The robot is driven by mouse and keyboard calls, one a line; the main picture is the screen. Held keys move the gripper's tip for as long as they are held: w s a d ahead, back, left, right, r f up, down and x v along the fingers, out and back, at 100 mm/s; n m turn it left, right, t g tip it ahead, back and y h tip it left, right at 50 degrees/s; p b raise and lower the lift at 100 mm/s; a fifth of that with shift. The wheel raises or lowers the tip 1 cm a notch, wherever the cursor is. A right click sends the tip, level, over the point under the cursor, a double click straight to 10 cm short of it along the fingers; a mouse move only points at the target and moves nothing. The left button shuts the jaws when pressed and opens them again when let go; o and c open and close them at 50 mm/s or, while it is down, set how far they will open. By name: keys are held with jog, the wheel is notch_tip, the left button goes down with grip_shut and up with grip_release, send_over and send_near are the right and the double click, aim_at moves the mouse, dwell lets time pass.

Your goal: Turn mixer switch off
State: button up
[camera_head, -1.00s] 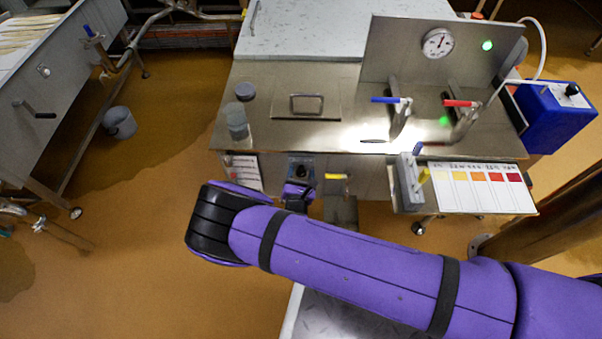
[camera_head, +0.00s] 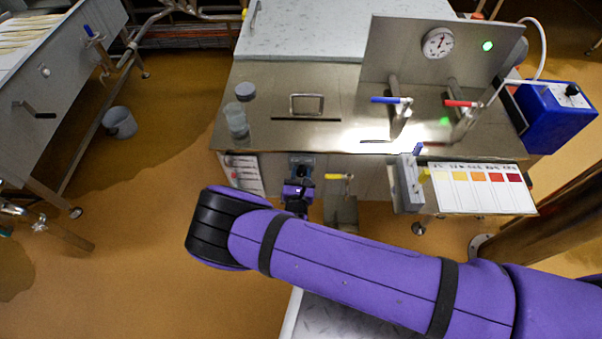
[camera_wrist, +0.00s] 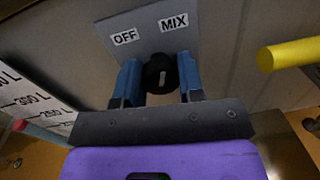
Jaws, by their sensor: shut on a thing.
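The mixer switch is a round black knob (camera_wrist: 161,73) with a pale line on it. It sits on a grey plate that bears an OFF label (camera_wrist: 125,37) and a MIX label (camera_wrist: 173,22). The pale line points up, leaning slightly right, roughly towards MIX. My gripper (camera_wrist: 158,68) has its two blue fingers at the left and right sides of the knob, shut on it. In the head view my gripper (camera_head: 302,172) reaches the front of the steel table (camera_head: 275,135), and the knob is mostly hidden there.
A yellow-handled valve (camera_head: 338,177) is close to the right of my gripper; its yellow handle also shows in the wrist view (camera_wrist: 290,53). A volume scale (camera_head: 243,174) is to the left. A grey block (camera_head: 408,183) and colour chart (camera_head: 480,188) are further right. A bucket (camera_head: 119,122) stands on the floor.

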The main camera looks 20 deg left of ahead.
jog(key=n, duration=0.4)
jog(key=shift+n, duration=0.4)
jog(key=shift+n+y, duration=0.4)
jog(key=shift+n, duration=2.3)
jog(key=o, duration=0.9)
jog(key=s+d, duration=0.2)
jog(key=s, duration=0.8)
jog(key=shift+s+f, duration=0.3)
jog(key=shift+f, duration=0.1)
jog(key=shift+d, duration=0.1)
